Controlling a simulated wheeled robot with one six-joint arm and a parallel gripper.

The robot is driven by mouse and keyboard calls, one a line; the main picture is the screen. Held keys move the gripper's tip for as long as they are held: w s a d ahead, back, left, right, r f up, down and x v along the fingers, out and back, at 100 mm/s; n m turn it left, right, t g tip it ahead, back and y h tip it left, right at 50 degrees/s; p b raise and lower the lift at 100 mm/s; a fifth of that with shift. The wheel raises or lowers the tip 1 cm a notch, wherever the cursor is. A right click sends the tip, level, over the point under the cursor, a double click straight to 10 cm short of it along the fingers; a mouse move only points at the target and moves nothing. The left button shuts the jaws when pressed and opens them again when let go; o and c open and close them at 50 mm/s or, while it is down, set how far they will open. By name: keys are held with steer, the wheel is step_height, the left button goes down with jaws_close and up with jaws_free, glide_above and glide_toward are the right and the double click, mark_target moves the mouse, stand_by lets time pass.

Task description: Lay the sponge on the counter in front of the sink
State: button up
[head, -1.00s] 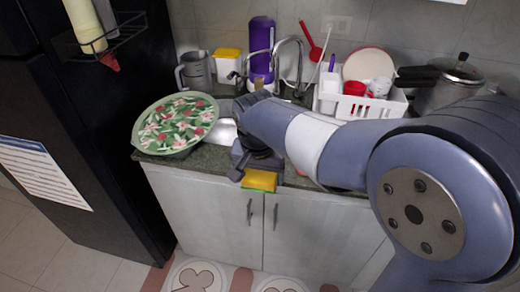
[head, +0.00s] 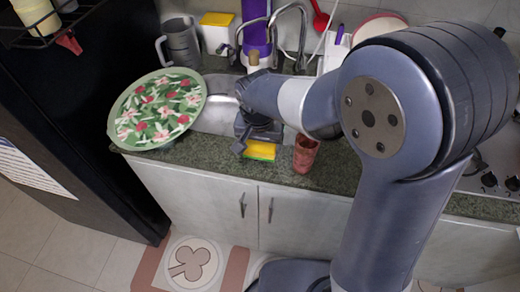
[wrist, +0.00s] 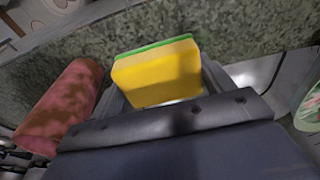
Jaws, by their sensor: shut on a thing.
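The sponge (head: 261,150) is yellow with a green layer. My gripper (head: 258,138) is shut on it, over the front strip of the counter (head: 225,158) just before the sink (head: 218,118). In the wrist view the sponge (wrist: 158,75) sits between my two fingers, with the speckled counter (wrist: 235,35) behind it. I cannot tell whether the sponge touches the counter. My gripper and arm hide part of the sink.
A large floral tray (head: 158,108) lies at the left. A grey pitcher (head: 181,45), a purple bottle (head: 255,25) and the faucet (head: 300,40) are behind.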

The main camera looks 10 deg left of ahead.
mark_target(260, 152)
steer(key=shift+f, duration=1.7)
steer(key=shift+f, duration=0.15)
steer(key=o, duration=1)
steer(key=r, duration=0.4)
steer(key=s+r, duration=0.1)
steer(key=r, duration=0.3)
steer(key=s+r, duration=0.1)
steer(key=r, duration=0.3)
steer(key=shift+r, duration=0.1)
steer(key=shift+a, duration=0.1)
